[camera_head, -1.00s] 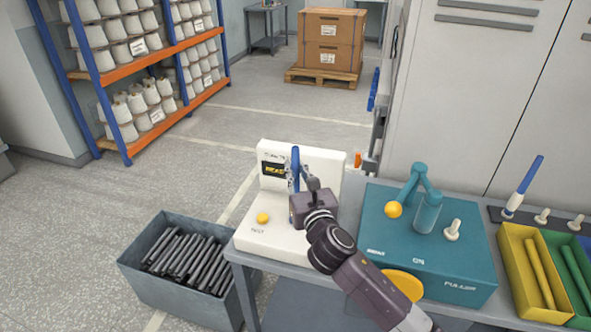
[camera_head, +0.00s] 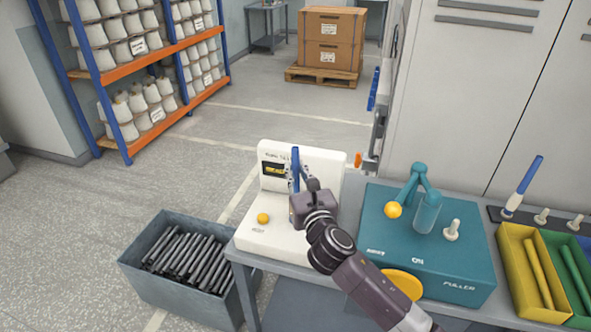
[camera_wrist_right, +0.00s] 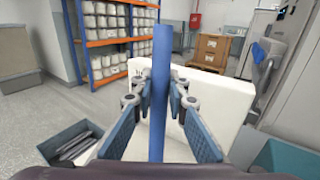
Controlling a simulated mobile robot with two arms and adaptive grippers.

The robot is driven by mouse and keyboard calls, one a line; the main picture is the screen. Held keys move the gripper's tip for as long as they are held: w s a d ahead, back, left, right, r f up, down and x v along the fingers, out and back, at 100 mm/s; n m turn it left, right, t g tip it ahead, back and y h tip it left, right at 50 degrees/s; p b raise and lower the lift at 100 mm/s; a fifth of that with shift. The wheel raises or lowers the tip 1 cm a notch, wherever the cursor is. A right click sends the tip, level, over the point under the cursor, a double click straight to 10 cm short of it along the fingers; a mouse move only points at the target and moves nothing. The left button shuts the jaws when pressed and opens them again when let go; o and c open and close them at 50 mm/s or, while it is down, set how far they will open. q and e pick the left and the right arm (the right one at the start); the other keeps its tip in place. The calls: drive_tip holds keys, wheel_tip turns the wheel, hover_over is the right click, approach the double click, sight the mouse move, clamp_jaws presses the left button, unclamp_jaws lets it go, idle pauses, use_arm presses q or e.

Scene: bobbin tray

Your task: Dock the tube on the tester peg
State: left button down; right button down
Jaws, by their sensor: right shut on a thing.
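A blue tube (camera_head: 295,160) stands upright at the white tester (camera_head: 330,160), in front of its dark display. My right gripper (camera_head: 297,182) is shut on the tube. In the right wrist view the blue tube (camera_wrist_right: 161,95) runs upright between the two finger pads, with the white tester (camera_wrist_right: 215,95) behind it. The tester peg and the tube's lower end are hidden by my gripper, so I cannot tell whether the tube sits on the peg. My left gripper is in neither view.
A yellow button (camera_head: 263,218) is on the tester's base. A teal puller (camera_head: 430,265) stands to the right, then a blue tube on a rack peg (camera_head: 523,187), a yellow bin (camera_head: 509,262) and a green bin (camera_head: 566,262). A grey bin (camera_head: 180,290) of dark tubes is at the lower left.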

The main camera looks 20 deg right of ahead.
drive_tip(key=shift+p, duration=0.3)
drive_tip(key=shift+f+b, duration=0.45)
drive_tip(key=shift+f, duration=0.1)
idle(0.5)
drive_tip(key=c, duration=2.2)
unclamp_jaws()
drive_tip(key=shift+s, duration=0.15)
drive_tip(key=s+p, duration=0.1)
drive_tip(key=s, duration=0.4)
drive_tip(key=s+p, duration=0.1)
drive_tip(key=s, duration=0.4)
drive_tip(key=shift+s+a+p, duration=0.2)
drive_tip(key=shift+s+p, duration=0.15)
drive_tip(key=shift+s, duration=0.05)
